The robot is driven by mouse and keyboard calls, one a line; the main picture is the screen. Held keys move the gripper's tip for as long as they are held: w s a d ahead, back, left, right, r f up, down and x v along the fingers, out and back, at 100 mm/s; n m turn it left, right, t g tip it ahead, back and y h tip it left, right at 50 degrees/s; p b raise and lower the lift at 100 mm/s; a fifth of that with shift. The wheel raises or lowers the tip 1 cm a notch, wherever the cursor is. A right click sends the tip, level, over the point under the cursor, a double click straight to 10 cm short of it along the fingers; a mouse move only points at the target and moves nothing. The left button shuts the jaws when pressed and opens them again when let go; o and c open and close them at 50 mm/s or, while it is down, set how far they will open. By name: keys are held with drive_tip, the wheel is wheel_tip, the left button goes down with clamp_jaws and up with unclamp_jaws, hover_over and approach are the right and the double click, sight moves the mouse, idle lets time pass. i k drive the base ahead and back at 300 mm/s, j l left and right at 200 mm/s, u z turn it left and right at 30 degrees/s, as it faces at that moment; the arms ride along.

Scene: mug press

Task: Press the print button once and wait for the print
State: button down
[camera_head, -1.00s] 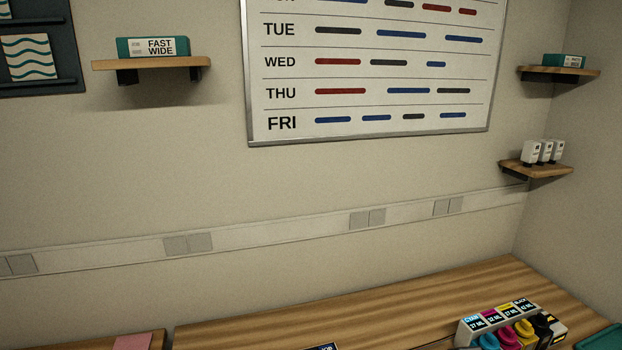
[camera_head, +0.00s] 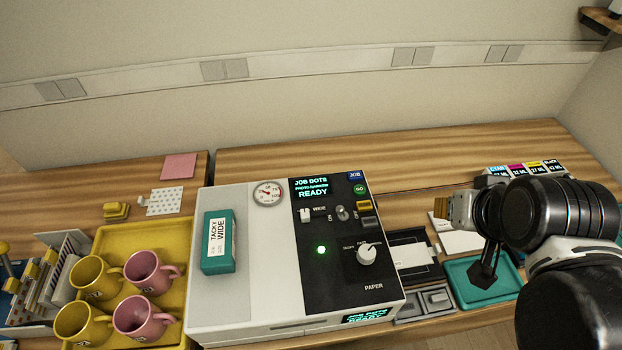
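The white printer (camera_head: 215,300) stands on the bench with a dark control panel (camera_head: 310,270) on its right side. The panel's screen (camera_head: 312,188) reads "JOB DOTS" and "READY". A blue button (camera_head: 354,176) marked JOB and a green round button (camera_head: 360,189) that seems to read GO sit at the panel's upper right. No button is clearly labelled print. A green light (camera_head: 321,250) glows on the panel. My gripper (camera_head: 461,210) is right of the printer, apart from it; its fingers are partly hidden and their opening is unclear.
A teal box (camera_head: 219,242) marked TACKY WIDE lies on the printer. A yellow tray (camera_head: 180,240) with several yellow and pink mugs stands left. The bench behind the printer is mostly clear.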

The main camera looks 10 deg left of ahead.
sight(359, 189)
drive_tip(key=u, duration=0.35)
drive_tip(key=k+j+u, duration=0.1)
drive_tip(key=u, duration=0.25)
drive_tip(key=j+u, duration=0.1)
drive_tip(key=u, duration=0.25)
drive_tip(key=k+z, duration=0.25)
drive_tip(key=l+z, duration=0.25)
drive_tip(key=j, duration=0.1)
